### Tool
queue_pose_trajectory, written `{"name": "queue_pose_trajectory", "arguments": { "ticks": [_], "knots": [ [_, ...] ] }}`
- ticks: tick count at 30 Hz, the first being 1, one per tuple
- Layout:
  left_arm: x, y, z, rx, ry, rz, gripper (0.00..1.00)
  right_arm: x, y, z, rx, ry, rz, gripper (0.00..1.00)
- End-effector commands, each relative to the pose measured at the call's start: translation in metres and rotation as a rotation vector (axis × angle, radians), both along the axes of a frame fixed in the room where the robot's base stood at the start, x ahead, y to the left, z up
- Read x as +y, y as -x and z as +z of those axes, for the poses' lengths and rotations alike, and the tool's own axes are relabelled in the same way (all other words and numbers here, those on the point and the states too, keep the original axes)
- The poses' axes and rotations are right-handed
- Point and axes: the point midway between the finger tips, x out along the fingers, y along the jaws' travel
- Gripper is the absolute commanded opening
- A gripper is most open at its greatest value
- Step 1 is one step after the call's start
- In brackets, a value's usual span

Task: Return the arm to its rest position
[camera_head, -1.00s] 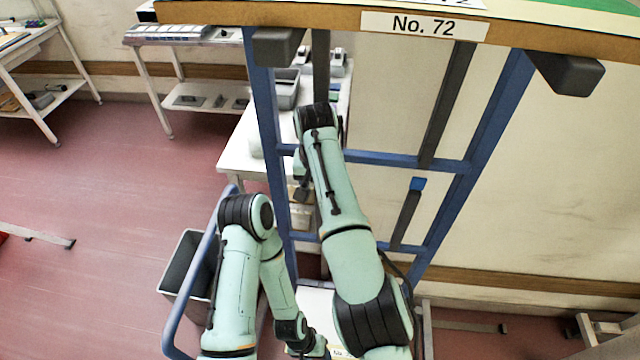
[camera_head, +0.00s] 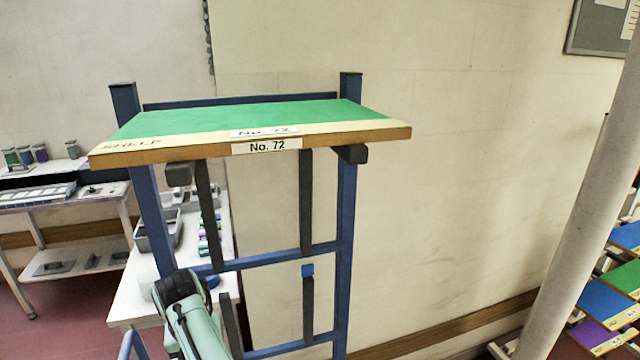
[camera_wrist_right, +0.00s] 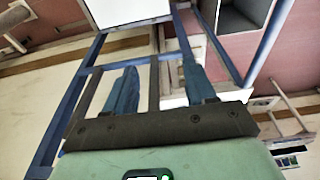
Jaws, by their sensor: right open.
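In the right wrist view, my right gripper (camera_wrist_right: 160,88) is open. Its two blue fingers stand apart with nothing between them, pointing toward a blue frame. In the head view, one of my pale green arms (camera_head: 190,318) shows at the bottom left, with a black joint in front of the blue frame's lower left. I cannot tell which arm it is. The rest of that arm and both grippers are outside the head view. My left gripper shows in neither view.
A blue rack (camera_head: 346,215) carries a green-topped shelf (camera_head: 270,115) labelled No. 72. Behind it is a white table (camera_head: 127,305) with a grey bin (camera_head: 160,236). A pale pillar (camera_head: 575,200) and coloured boards (camera_head: 605,303) stand at right. The wall between is bare.

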Motion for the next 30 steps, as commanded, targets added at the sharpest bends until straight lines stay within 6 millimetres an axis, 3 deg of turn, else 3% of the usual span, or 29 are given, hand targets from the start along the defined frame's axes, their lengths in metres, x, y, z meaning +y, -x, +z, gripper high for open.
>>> {"name": "queue_pose_trajectory", "arguments": {
  "ticks": [3, 5, 9, 13, 16, 20, 24, 27, 30],
  "knots": [
    [0.000, -0.001, 0.001, -0.002, 0.000, 0.000, 0.53, -0.037, -0.040, -0.045, 0.043, -0.011, -0.076, 0.55],
    [0.000, -0.001, 0.001, -0.002, 0.000, 0.000, 0.53, -0.056, -0.057, -0.070, 0.061, -0.020, -0.111, 0.55],
    [0.000, -0.003, 0.001, -0.005, 0.000, -0.001, 0.53, -0.113, -0.089, -0.138, 0.106, -0.038, -0.202, 0.55],
    [0.000, -0.002, 0.001, -0.003, 0.000, 0.000, 0.53, -0.176, -0.099, -0.213, 0.152, -0.052, -0.288, 0.55],
    [0.000, -0.001, 0.000, -0.002, 0.001, -0.001, 0.53, -0.226, -0.089, -0.272, 0.186, -0.063, -0.349, 0.55],
    [0.000, -0.001, 0.000, -0.001, 0.000, 0.000, 0.53, -0.285, -0.052, -0.343, 0.231, -0.082, -0.421, 0.55],
    [0.000, -0.001, 0.001, -0.002, 0.001, -0.001, 0.53, -0.336, 0.016, -0.405, 0.277, -0.115, -0.488, 0.55],
    [0.000, -0.001, 0.001, -0.002, 0.000, 0.000, 0.53, -0.356, 0.075, -0.432, 0.301, -0.151, -0.524, 0.55],
    [0.000, -0.001, 0.001, -0.002, 0.000, 0.000, 0.53, -0.364, 0.133, -0.444, 0.315, -0.196, -0.553, 0.55]
  ]
}}
